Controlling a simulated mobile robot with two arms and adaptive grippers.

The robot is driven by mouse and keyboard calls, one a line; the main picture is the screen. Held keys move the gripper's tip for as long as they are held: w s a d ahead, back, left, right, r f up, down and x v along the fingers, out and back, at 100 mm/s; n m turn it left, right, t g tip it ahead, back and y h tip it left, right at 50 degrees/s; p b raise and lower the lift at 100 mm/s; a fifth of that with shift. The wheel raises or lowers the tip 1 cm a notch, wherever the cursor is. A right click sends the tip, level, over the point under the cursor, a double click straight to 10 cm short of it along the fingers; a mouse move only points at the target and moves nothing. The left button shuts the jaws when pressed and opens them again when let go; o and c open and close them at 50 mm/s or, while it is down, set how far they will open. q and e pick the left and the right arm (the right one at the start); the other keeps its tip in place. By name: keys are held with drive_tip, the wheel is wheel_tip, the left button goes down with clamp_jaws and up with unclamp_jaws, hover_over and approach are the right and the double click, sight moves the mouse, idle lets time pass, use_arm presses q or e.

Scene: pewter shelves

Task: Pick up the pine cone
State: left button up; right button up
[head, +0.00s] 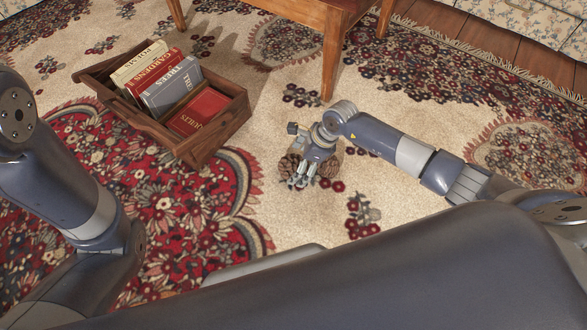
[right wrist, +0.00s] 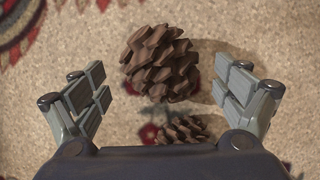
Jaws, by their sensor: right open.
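A brown pine cone (right wrist: 160,62) with woody scales lies on the patterned rug, between and a little beyond the fingertips in the right wrist view. A second pine cone (right wrist: 182,129) shows lower in that view, partly hidden by the gripper's body. My right gripper (right wrist: 160,92) is open and empty, with one finger on each side and a gap to the larger cone. In the head view my right gripper (head: 301,180) points down at the rug, with brown cone shapes (head: 289,166) partly hidden around it. My left arm shows, but its gripper is out of view.
A wooden crate (head: 228,123) with several books stands on the rug to the left of my right gripper. A wooden piece of furniture (head: 331,60) with legs stands behind. Open rug (head: 400,215) lies to the right and in front.

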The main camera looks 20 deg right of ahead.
drive_tip(key=b+x, duration=0.2)
drive_tip(key=x, duration=0.1)
drive_tip(key=shift+w+a+f, duration=0.1)
drive_tip(key=shift+w+f, duration=0.1)
drive_tip(key=shift+f, duration=0.05)
drive_tip(key=shift+r, duration=0.1)
drive_tip(key=c, duration=1.1)
drive_tip(key=shift+c, duration=0.2)
drive_tip(key=shift+r, duration=0.1)
